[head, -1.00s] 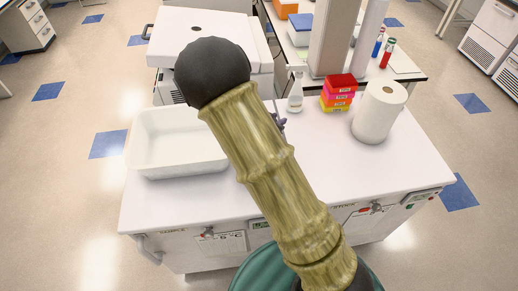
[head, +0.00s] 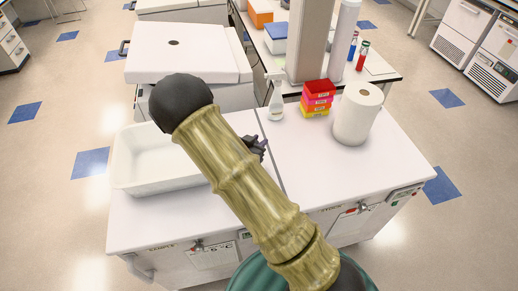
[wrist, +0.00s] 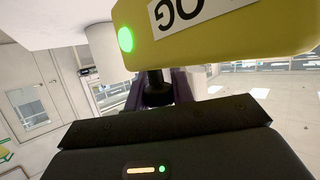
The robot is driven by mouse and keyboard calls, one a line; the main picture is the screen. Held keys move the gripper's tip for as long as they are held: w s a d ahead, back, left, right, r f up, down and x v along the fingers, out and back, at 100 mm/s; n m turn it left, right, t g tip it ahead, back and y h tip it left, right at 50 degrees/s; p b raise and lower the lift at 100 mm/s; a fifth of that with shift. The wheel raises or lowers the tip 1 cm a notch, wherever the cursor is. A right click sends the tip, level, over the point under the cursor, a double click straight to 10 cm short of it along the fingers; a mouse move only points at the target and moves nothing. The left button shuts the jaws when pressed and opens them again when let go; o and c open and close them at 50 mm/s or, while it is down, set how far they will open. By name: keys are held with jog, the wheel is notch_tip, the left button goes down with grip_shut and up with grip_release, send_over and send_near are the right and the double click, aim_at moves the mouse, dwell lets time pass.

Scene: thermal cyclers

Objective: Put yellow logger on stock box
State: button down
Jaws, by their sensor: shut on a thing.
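The yellow logger (wrist: 225,38) fills the top of the wrist view, with a green light and a label, its letters upside down. My gripper (wrist: 160,92) is shut on it. In the head view my dark gripper (head: 255,147) shows beside my arm, above the white worktop near the seam; the logger is hidden there. The stock box (head: 345,160) appears to be the right white chest with a flat lid, right of the seam. Its front label is small and blurred. The left chest (head: 150,222) adjoins it.
A white tray (head: 122,160) sits on the left lid. The front right lid is clear.

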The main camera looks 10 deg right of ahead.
jog(key=shift+s, duration=0.15)
jog(key=shift+f, duration=0.4)
jog(key=shift+f+p, duration=0.5)
jog(key=shift+f, duration=1.15)
jog(key=shift+f, duration=0.2)
jog(key=c, duration=1.2)
grip_release()
jog(key=shift+r, duration=0.1)
